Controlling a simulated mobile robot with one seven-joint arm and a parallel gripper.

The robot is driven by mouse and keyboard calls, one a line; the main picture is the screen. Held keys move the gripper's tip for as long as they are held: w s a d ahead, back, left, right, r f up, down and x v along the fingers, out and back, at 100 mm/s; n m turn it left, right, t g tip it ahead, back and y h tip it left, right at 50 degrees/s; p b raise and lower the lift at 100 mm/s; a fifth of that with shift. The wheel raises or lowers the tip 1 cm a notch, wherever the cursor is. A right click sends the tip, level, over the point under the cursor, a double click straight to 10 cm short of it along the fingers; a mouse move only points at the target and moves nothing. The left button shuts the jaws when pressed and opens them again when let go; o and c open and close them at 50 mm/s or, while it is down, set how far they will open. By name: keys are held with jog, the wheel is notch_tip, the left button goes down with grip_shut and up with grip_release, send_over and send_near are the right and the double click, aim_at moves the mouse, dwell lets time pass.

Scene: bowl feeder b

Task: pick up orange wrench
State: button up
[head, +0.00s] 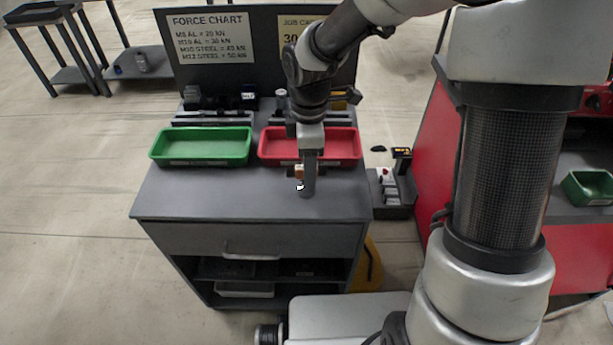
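My gripper (308,188) points down over the front part of the grey workbench top (215,195), in front of the red tray. Its fingers are small and partly hidden, so I cannot tell whether they are open or shut. A small orange-brown patch (299,172) shows right beside the gripper. A small white bit shows just below that patch. I cannot tell whether either belongs to the orange wrench or to the gripper. No clear wrench shape shows elsewhere on the bench.
A green tray (202,161) stands at the bench's left and a red tray (343,160) at its right, behind my gripper. Dark equipment lines the back below a force chart panel (213,38). The bench's front left is clear. A small black stand (392,195) stands to the right.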

jog(key=f, duration=0.1)
jog(key=f+b, duration=0.1)
jog(key=f, duration=0.2)
jog(key=shift+w+a+f, duration=0.15)
jog(key=shift+a+f, duration=0.1)
jog(key=shift+f, duration=0.1)
jog(key=shift+r, duration=0.1)
grip_shut()
